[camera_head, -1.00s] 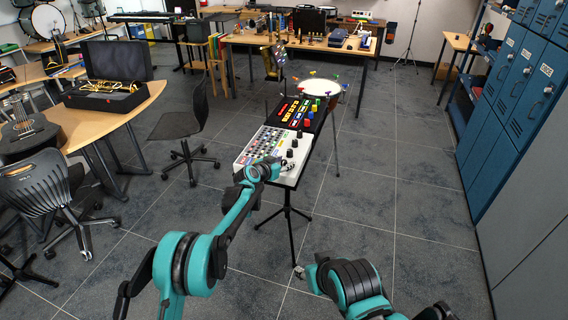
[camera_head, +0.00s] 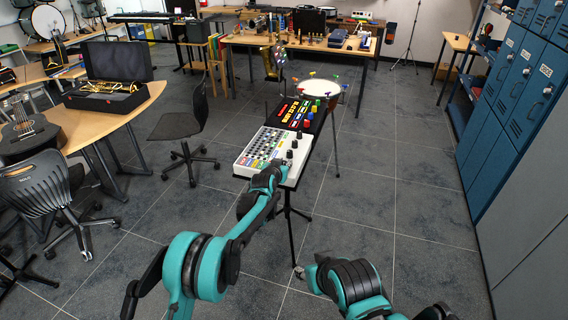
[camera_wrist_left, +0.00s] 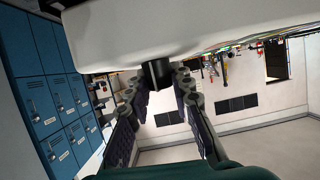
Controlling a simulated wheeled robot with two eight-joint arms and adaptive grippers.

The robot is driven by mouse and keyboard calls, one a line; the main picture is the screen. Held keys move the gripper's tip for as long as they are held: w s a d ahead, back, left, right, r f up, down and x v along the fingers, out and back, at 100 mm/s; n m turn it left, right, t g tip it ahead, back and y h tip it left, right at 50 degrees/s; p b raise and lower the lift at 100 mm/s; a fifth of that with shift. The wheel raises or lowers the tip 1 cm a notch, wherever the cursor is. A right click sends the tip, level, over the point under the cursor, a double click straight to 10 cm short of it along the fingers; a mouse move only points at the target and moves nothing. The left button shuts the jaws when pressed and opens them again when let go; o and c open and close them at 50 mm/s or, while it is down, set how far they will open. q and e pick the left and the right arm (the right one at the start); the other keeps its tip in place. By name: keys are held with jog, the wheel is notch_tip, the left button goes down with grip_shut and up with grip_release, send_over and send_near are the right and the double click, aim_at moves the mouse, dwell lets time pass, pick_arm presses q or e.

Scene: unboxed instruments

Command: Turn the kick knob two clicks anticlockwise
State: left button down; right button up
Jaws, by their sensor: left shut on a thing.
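The white instrument (camera_head: 254,160) with a grid of coloured pads stands on a black stand in the head view. Several black knobs (camera_head: 294,144) run along its right side; their labels are too small to read. My left gripper (camera_head: 284,168) is at the near end of this knob row, at the front right corner. In the left wrist view a black knob (camera_wrist_left: 157,74) sticks out of the white face, and the left gripper (camera_wrist_left: 160,88) is shut on it, a finger on each side. Which way the knob points is not visible.
A black pad unit (camera_head: 302,112) with coloured buttons sits just behind the white instrument. A drum (camera_head: 319,88) stands behind that. A black chair (camera_head: 182,122) is to the left, and blue lockers (camera_head: 505,95) line the right. The floor around the stand is open.

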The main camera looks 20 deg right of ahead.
pick_arm(q)
jog(key=n+t+y, duration=0.1)
jog(key=n+y, duration=0.1)
jog(key=y, duration=0.1)
jog(key=n+t+y, duration=0.1)
jog(key=n+y, duration=0.1)
jog(key=n, duration=0.1)
jog(key=shift+d+y+p, duration=0.2)
jog(key=shift+y+p, duration=0.2)
jog(key=shift+a+n+y, duration=0.1)
jog(key=shift+n+y, duration=1.7)
jog(key=shift+y, duration=0.2)
jog(key=shift+g, duration=0.3)
jog(key=shift+f, duration=0.1)
jog(key=c, duration=1.3)
grip_release()
jog(key=shift+p, duration=0.3)
jog(key=v, duration=0.7)
jog(key=shift+s, duration=0.25)
